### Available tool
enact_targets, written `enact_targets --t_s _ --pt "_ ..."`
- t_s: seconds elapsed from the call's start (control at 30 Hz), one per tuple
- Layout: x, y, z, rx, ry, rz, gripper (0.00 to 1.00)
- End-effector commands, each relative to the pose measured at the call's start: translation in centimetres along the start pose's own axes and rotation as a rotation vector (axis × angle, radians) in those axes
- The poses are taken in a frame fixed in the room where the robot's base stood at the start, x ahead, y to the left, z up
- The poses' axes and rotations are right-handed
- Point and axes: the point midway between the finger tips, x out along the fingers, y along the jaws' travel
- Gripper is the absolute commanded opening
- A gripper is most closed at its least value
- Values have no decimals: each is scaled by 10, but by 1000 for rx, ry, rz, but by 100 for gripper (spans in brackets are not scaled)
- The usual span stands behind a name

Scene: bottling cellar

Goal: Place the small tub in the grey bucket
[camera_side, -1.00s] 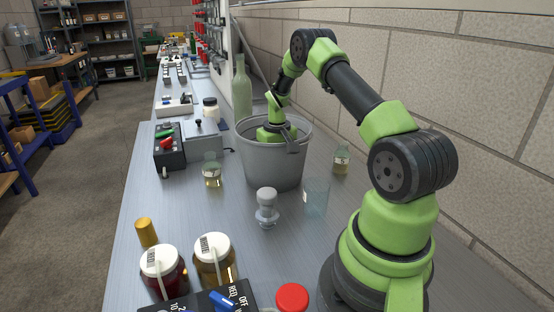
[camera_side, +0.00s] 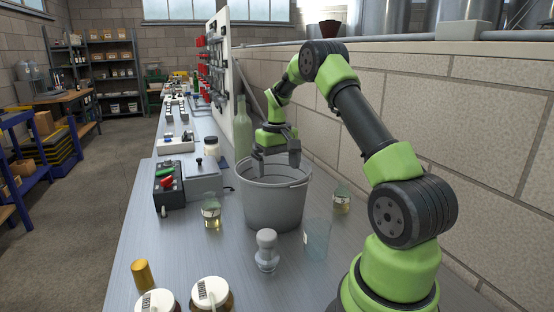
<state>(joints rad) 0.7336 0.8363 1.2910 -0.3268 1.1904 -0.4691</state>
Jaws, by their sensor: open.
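The grey bucket (camera_side: 274,205) stands upright on the bench, in the middle of the side view. My gripper (camera_side: 276,157) is just above the bucket's mouth, pointing down, with its two fingers apart and nothing visible between them. The fingertips are close to the level of the rim. I cannot make out the small tub. The bucket's near wall hides its floor, so I cannot tell what lies inside.
A tall green bottle (camera_side: 243,125) stands behind the bucket. Small flasks stand left (camera_side: 211,213) and right (camera_side: 342,201) of it. A control box (camera_side: 168,190) is at left.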

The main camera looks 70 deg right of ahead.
Motion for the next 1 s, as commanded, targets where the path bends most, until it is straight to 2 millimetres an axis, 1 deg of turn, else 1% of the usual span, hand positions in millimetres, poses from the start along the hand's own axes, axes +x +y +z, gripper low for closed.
enact_targets --t_s 0.03,0.17,0.23,0.27,0.37,0.43,0.47,0.5,0.57,0.6,0.67,0.7,0.77,0.8,0.9,1.0 --pt "-7 0 -1 0 3 0 100" --pt "-19 -1 0 -2 5 0 100" --pt "-29 -9 2 -9 17 -2 100" --pt "-36 -14 4 -15 28 -4 100" --pt "-66 -42 16 -39 83 -18 100" --pt "-92 -68 33 -61 134 -38 100" --pt "-103 -79 43 -73 156 -48 100" --pt "-116 -93 57 -85 187 -65 100" --pt "-134 -112 80 -105 232 -93 100" --pt "-144 -122 96 -117 261 -114 100" --pt "-157 -136 122 -136 301 -148 100" --pt "-163 -144 141 -148 327 -174 100" --pt "-170 -152 168 -164 363 -215 100" --pt "-173 -156 186 -176 384 -243 100" --pt "-173 -161 227 -199 428 -315 100" --pt "-169 -161 256 -215 456 -376 100"
